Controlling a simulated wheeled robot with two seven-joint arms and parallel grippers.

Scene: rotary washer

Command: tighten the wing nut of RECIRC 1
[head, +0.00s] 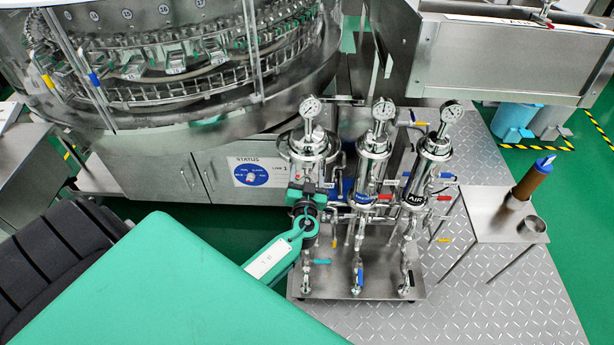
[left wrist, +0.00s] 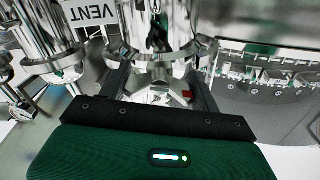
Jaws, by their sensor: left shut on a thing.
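Three steel filter housings with dial gauges stand on a skid. The left housing (head: 310,145) is the one my left gripper (head: 308,188) is at, low on its front. Its name label is hidden, so I cannot read RECIRC 1. In the left wrist view, my left gripper's dark fingers (left wrist: 160,88) stand on both sides of bright metal clamp hardware (left wrist: 160,72) under a steel clamp ring. The gripper is shut on this piece, which I take for the wing nut; its wings are hard to make out. My right gripper is not in view.
The middle housing (head: 373,160) and the AIR housing (head: 430,160) stand close to the right. Valves with coloured handles and pipes crowd below, above the skid plate (head: 335,285). The rotary washer (head: 190,60) is behind. A small steel table (head: 490,215) stands right.

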